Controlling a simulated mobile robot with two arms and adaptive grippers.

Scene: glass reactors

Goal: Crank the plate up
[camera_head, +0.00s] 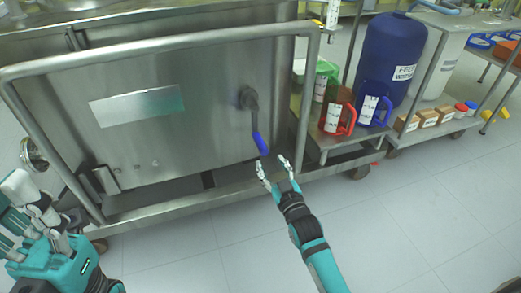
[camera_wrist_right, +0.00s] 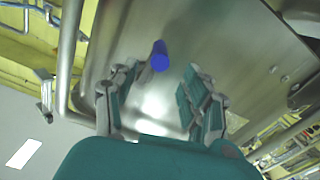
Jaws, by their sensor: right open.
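The crank (camera_head: 248,98) sticks out from the front of the steel cabinet (camera_head: 190,140), its grey arm pointing down to a blue handle (camera_head: 261,143). My right gripper (camera_head: 273,163) is open and empty just below the handle's lower end, its fingers pointing toward the cabinet. In the right wrist view the blue handle (camera_wrist_right: 160,56) shows end-on beyond and between the open fingers (camera_wrist_right: 163,80); I cannot tell whether they touch it. My left gripper (camera_head: 40,215) is at the lower left, partly folded in view, away from the crank. I cannot make out the plate that the crank moves.
A steel rail (camera_head: 160,43) frames the cabinet front, with an upright bar (camera_head: 308,95) right of the crank. The floor (camera_head: 400,220) in front is clear.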

